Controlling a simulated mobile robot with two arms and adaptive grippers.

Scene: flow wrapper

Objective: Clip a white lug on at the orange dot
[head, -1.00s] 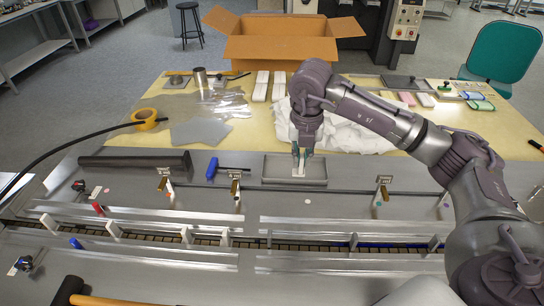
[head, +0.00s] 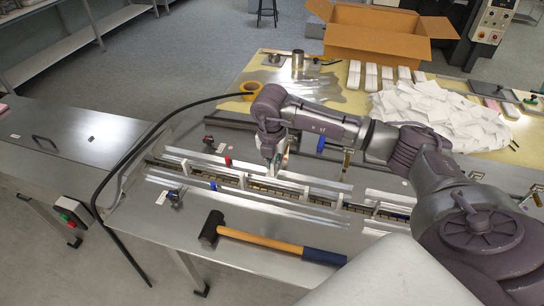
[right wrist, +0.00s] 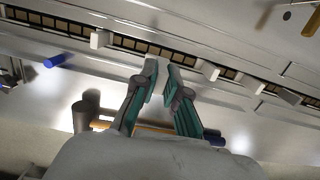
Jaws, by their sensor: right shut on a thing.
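My right gripper (head: 269,160) points down at the conveyor channel, near its middle in the head view. Its teal fingers, also in the right wrist view (right wrist: 161,75), are closed around a small white lug (head: 271,170), mostly hidden by the fingers. The dark chain (right wrist: 140,44) runs along the channel beyond the fingertips. Several white lugs stand on it, such as one left of the fingers (right wrist: 101,38) and one to their right (right wrist: 207,70). I cannot make out the orange dot, nor whether the held lug touches the chain. My left gripper is not in view.
A mallet (head: 270,240) lies on the steel front deck. Metal guide rails (head: 190,188) flank the channel. A black cable (head: 118,185) arcs at left. A blue-handled tool (head: 321,144) lies behind the channel. An open cardboard box (head: 375,40) stands at the back.

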